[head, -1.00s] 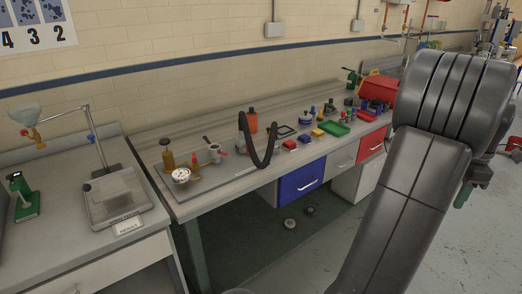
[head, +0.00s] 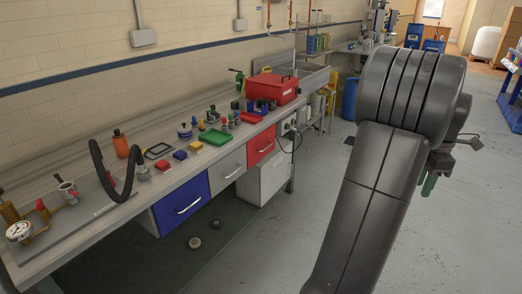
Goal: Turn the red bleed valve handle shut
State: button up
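At the far left of the bench in the head view is a small brass fitting with a red top (head: 42,206), beside a round white-faced gauge (head: 19,231). A silver fitting with a small red lever (head: 73,194) stands just right of it. I cannot tell for certain which red part is the bleed valve handle, or how far it is turned. My arm fills the right of the view, well away from these fittings. My gripper (head: 447,161) is mostly hidden behind the arm. A green piece shows below it; I cannot tell whether it is held.
A black curved hose (head: 108,172) rises right of the fittings. An orange bottle (head: 120,144), a green tray (head: 216,138) and a red toolbox (head: 273,88) stand farther along the bench. The floor (head: 260,240) in front is mostly clear, with two small round objects under the bench.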

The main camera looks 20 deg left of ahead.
aim_at(40, 206)
jog(key=i+u, duration=0.25)
jog(key=u, duration=0.2)
jog(key=i+u, duration=0.25)
jog(key=u, duration=0.2)
jog(key=i+l+u, duration=0.15)
jog(key=u, duration=0.3)
jog(key=i+u, duration=0.15)
jog(key=u, duration=0.3)
jog(key=i+u, duration=0.2)
jog(key=u, duration=0.3)
jog(key=i+l+u, duration=0.15)
jog(key=u, duration=0.3)
jog(key=i+l+u, duration=0.1)
jog(key=u, duration=0.35)
jog(key=i+l+u, duration=0.15)
jog(key=u, duration=0.25)
jog(key=i+l+u, duration=0.15)
jog(key=l+u, duration=0.25)
jog(key=i+l+u, duration=0.1)
jog(key=u, duration=0.25)
jog(key=l, duration=0.1)
